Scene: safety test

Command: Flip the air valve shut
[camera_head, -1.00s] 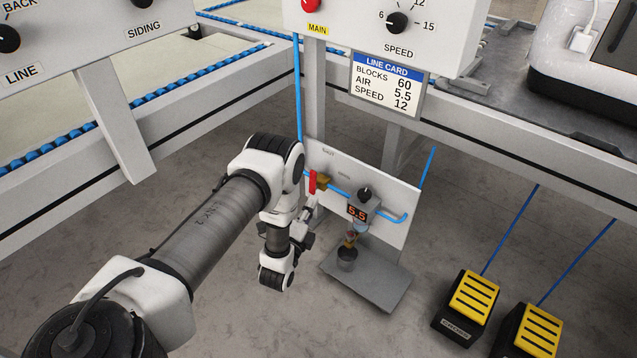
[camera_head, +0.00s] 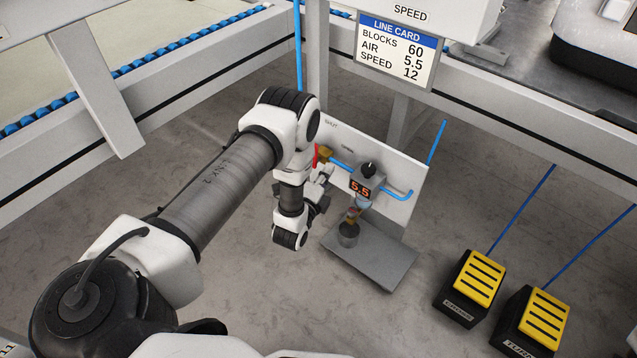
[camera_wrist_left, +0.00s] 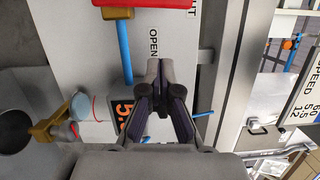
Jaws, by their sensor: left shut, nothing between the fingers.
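The air valve's red handle (camera_head: 316,155) shows in the head view as a thin upright strip, partly hidden behind my left arm. Its brass body (camera_head: 326,153) is on a blue air tube on the white panel. In the left wrist view the red handle (camera_wrist_left: 140,3) lies across the tube at the top edge, cut off by the frame. My left gripper (camera_wrist_left: 160,68) is shut and empty in front of the panel, apart from the handle in the picture. My right gripper is not in view.
A regulator with a 5.5 display (camera_head: 361,189) and a dark cup (camera_head: 348,234) sit close beside my left gripper. The panel has a grey base plate (camera_head: 375,262). Two yellow pedals (camera_head: 476,278) stand on the floor at right. Frame beams (camera_head: 500,130) run above.

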